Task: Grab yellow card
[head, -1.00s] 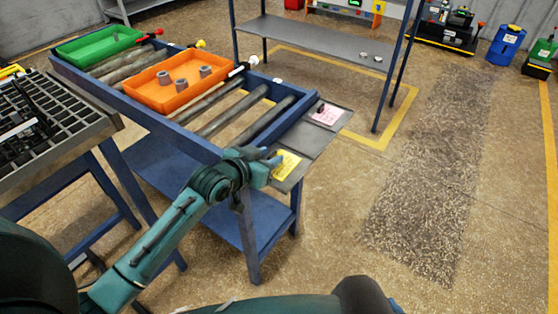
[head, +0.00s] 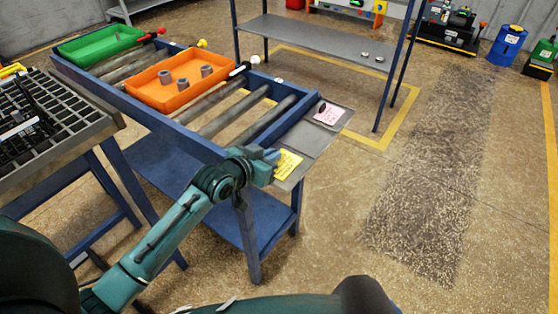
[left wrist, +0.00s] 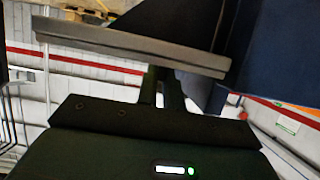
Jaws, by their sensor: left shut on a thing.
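The yellow card (head: 287,164) with dark print is at the near end of the grey side shelf (head: 318,143), on the right end of the blue roller table. My left gripper (head: 271,156) is at the card's left edge, with its fingers closed on it. In the left wrist view the fingers (left wrist: 165,88) are close together below a grey plate edge; the card itself cannot be made out there. My right gripper is not in view.
A pink card (head: 329,114) lies farther back on the same shelf. An orange tray (head: 155,97) with several grey cylinders and a green tray (head: 90,50) sit on the rollers. A blue-legged grey rack (head: 320,42) stands behind.

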